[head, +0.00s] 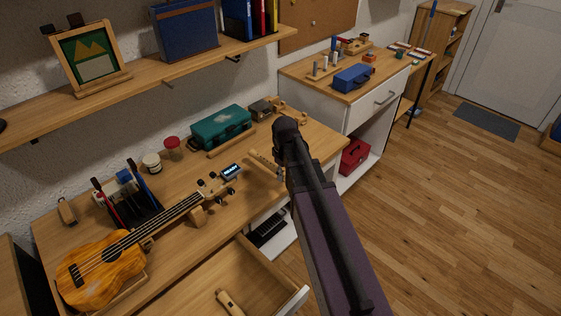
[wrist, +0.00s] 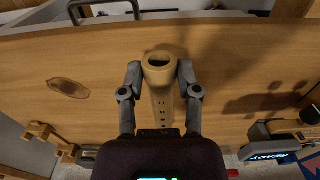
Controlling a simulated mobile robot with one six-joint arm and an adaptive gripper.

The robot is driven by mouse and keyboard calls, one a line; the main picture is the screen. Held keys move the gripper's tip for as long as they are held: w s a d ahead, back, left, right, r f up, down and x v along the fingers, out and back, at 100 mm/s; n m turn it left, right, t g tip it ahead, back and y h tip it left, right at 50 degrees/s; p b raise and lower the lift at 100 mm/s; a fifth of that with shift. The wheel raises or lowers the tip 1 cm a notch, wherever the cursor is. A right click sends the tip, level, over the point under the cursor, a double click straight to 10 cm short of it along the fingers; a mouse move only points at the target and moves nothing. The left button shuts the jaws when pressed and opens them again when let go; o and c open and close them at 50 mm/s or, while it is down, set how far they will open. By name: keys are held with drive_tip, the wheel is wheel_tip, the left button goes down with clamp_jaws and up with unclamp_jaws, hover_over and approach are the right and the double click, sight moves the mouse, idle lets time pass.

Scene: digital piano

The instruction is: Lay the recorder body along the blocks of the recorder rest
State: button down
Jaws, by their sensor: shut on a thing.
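The recorder body is a pale wooden tube. In the wrist view, the recorder body (wrist: 161,92) has its open end facing up the picture and small finger holes along its side. My gripper (wrist: 159,72) is shut on it, one finger on each side near the open end. In the head view, the recorder body (head: 265,164) shows left of my arm, over the desk, and the arm hides most of the gripper. Small wooden blocks (head: 291,113), seemingly the recorder rest, stand at the desk's far right end. Wooden blocks also show lower left in the wrist view (wrist: 42,132).
A ukulele (head: 106,254) lies front left, with a lit tuner (head: 231,171) by its head. A teal case (head: 214,128) stands at the back, a wooden strip before it. The open drawer (head: 190,290) holds a wooden piece (head: 229,303). Bare desk lies between.

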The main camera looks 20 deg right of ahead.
drive_tip(key=s, duration=0.7)
drive_tip(key=shift+a+r, duration=0.15)
drive_tip(key=shift+r, duration=0.2)
drive_tip(key=shift+r+p, duration=0.15)
drive_tip(key=shift+p, duration=0.25)
wheel_tip(320, 180, up, 9)
drive_tip(key=p, duration=0.9)
drive_tip(key=shift+s, duration=0.1)
